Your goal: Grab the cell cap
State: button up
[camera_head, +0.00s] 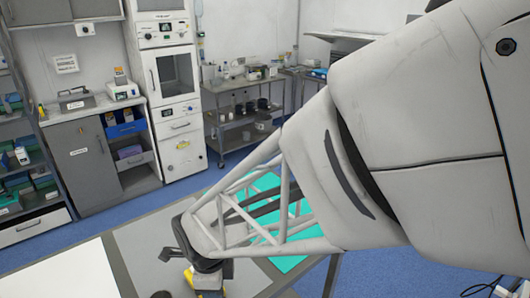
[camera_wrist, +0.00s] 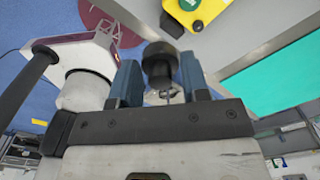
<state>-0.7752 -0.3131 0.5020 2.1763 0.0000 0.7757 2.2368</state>
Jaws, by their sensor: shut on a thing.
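The cell cap (camera_wrist: 159,66) is a small black round piece with a wider top. In the wrist view it sits between the two blue fingers of my gripper (camera_wrist: 159,76), which is shut on it. In the head view my gripper (camera_head: 206,276) is low in the picture, over the grey table top (camera_head: 150,249). The cap cannot be made out clearly there, and my arm hides part of the table.
A teal mat (camera_wrist: 272,80) covers another part. Cabinets (camera_head: 85,152) and a metal cart (camera_head: 241,125) stand behind.

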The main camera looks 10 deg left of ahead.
jog(key=shift+s+d+r, duration=0.15)
jog(key=shift+s+d, duration=1)
jog(key=shift+s, duration=0.1)
